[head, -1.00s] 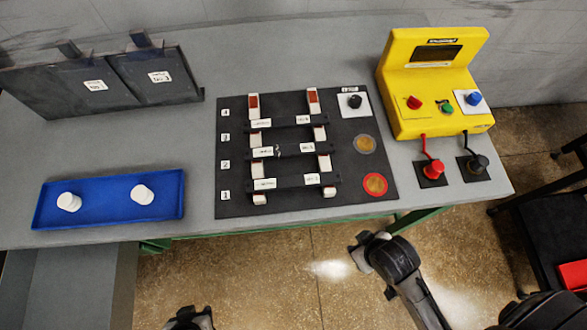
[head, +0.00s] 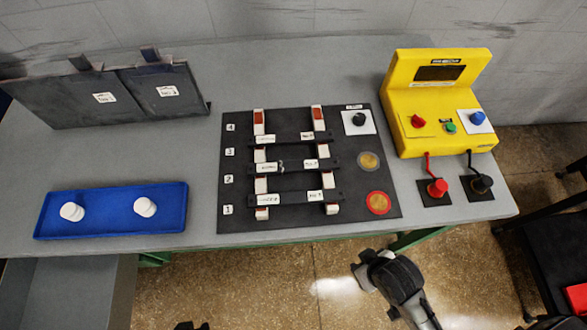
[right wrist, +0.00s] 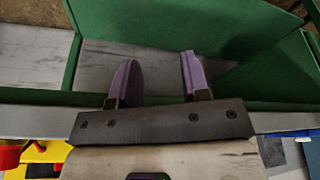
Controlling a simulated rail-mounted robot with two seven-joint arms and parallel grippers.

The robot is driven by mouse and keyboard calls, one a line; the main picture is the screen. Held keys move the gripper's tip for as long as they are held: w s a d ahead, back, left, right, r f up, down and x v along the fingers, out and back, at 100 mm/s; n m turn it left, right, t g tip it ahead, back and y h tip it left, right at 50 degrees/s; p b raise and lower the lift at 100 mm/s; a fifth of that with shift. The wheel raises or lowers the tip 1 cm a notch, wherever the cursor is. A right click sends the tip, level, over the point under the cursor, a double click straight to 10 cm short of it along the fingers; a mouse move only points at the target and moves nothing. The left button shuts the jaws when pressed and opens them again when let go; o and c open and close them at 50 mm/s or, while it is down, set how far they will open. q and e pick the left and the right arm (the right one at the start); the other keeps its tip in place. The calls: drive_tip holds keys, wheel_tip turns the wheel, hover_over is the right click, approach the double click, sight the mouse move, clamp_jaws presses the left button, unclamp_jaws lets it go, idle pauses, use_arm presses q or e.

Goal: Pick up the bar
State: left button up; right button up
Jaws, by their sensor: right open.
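Three dark bars with white labels lie across two white-and-red rails on a black board: a far bar (head: 286,139), a middle bar (head: 288,167) and a near bar (head: 287,198). Numbered tags run along the board's left side. My right gripper (right wrist: 158,78) is open and empty in the right wrist view, its two purple fingers apart in front of a green frame under the table. In the head view my right arm is below the table's front edge, clear of the bars. A small dark part of my left arm (head: 190,326) shows at the bottom edge; its fingers cannot be made out.
A blue tray (head: 110,226) with two white knobs lies at left. Dark panels (head: 110,95) stand behind it. A yellow control box (head: 440,115) with buttons stands at right, with red and black plugs (head: 438,188) before it. Grey table is bare between tray and board.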

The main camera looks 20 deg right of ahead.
drive_tip(key=shift+o, duration=0.4)
drive_tip(key=o, duration=0.3)
drive_tip(key=shift+a, duration=0.1)
drive_tip(key=shift+r, duration=0.1)
